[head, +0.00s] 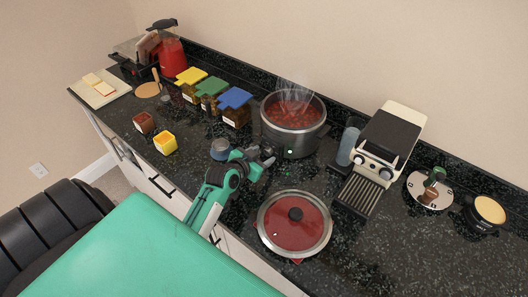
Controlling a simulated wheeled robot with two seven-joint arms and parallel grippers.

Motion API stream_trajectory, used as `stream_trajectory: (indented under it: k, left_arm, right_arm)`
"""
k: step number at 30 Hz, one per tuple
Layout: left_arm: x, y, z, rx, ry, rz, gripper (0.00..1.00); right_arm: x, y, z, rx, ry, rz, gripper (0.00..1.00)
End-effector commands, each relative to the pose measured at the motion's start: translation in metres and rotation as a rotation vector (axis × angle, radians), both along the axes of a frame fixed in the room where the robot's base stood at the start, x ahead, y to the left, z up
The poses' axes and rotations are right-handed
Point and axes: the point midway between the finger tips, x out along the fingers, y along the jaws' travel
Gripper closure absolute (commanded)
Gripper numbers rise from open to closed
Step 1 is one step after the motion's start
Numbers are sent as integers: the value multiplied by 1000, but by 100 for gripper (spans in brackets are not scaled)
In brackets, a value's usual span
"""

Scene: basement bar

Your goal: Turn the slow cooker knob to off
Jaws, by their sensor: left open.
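The slow cooker (305,142) is a round steel pot on the dark counter, open on top, with steaming red food inside. A small green light shows low on its front. My left gripper (264,155) is open at the lower left front of the cooker. It covers part of the cooker's front there. The knob cannot be made out clearly beside the gripper, and I cannot tell whether the fingers touch it. My right gripper is out of view.
A coffee machine (396,132) and a grey-blue bottle (347,147) stand to the right. Canisters with yellow, green and blue (234,98) lids stand to the left.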

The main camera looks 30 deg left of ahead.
Motion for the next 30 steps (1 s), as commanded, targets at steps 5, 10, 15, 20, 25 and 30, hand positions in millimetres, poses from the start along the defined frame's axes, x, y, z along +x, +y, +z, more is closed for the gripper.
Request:
stream_trajectory:
  k: [5, 10, 15, 20, 25, 30]
  left_arm:
    - [13, 0, -4, 0, -1, 0, 48]
    - [15, -1, -7, 0, 1, 0, 48]
    - [15, -1, -7, 0, 0, -1, 48]
    - [15, -1, -7, 0, 0, 0, 77]
    - [15, -1, -7, -1, 0, -1, 93]
    - [15, 0, -6, -20, 2, 0, 92]
  right_arm:
    - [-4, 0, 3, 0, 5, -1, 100]
    - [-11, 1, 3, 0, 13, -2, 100]
    - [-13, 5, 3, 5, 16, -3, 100]
    - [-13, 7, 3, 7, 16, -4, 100]
    - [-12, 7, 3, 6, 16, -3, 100]
    - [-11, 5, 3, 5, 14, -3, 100]
